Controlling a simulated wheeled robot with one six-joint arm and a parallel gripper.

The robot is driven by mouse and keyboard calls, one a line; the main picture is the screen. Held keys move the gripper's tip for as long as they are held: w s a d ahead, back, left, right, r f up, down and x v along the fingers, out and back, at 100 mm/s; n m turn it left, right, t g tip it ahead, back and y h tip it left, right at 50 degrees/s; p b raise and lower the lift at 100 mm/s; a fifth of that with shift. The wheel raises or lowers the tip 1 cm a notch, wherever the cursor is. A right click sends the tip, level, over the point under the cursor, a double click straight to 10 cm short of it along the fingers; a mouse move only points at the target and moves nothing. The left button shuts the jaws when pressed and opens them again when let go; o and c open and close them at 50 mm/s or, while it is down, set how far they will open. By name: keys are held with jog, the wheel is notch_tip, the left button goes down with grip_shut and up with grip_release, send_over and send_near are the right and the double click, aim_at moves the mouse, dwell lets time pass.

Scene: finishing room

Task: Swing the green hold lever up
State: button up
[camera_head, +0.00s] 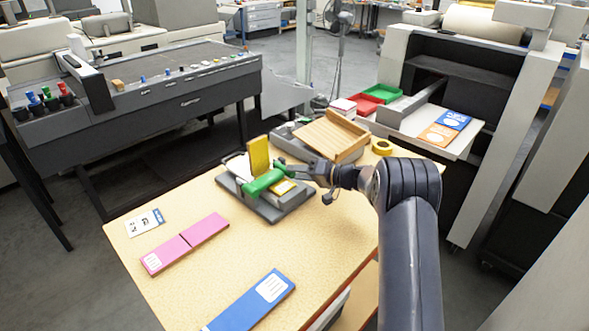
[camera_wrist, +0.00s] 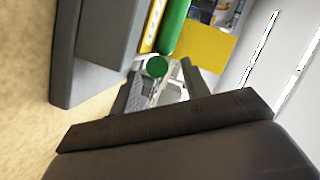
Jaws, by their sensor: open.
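The green hold lever (camera_head: 264,182) lies low and slants across a small dark grey device (camera_head: 275,212) on the table. A yellow upright plate (camera_head: 259,154) stands behind it on the same device. In the wrist view the lever (camera_wrist: 174,28) runs down from the top edge, with its round end (camera_wrist: 157,67) facing me. My gripper (camera_head: 285,171) is open at the device's right side, close to the lever's right end. In the wrist view my gripper (camera_wrist: 161,82) has its fingers on either side of that end. I cannot tell whether they touch it.
A wooden slatted tray (camera_head: 330,136) stands just behind my gripper, with yellow tape (camera_head: 381,147) to its right.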

jog(key=shift+x, duration=0.75)
jog(key=shift+c, duration=0.3)
jog(key=shift+f, duration=0.15)
grip_shut()
